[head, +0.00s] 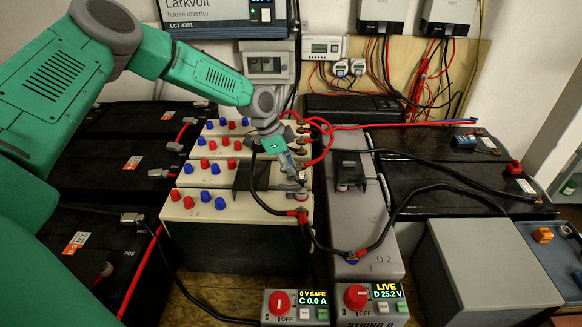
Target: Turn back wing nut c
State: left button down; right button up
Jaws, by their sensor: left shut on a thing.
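My left gripper (292,170) reaches down from the upper left to the right edge of the cream battery bank C (235,232). Its fingers are shut at the top of a grey terminal post (298,193). The wing nut is mostly hidden between the fingers, and its turn cannot be made out. A black cable with a red end (300,214) lies just in front of the post. The control box C (296,306) at the front reads "0 V SAFE" and "C 0.0 A". My right gripper is not in view.
The grey bank D-2 (350,220) stands close on the right, with a black cable over it. Its control box (371,302) reads "LIVE" and "D 25.2V". Red and blue caps (205,196) stand on bank C. A grey box (490,262) stands at the right.

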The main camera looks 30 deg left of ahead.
pick_arm(q)
jog(key=c, duration=1.6)
grip_release()
jog(key=shift+a, duration=0.2)
jog(key=shift+a, duration=0.1)
jog(key=v, duration=1.1)
jog(key=shift+a+r, duration=0.25)
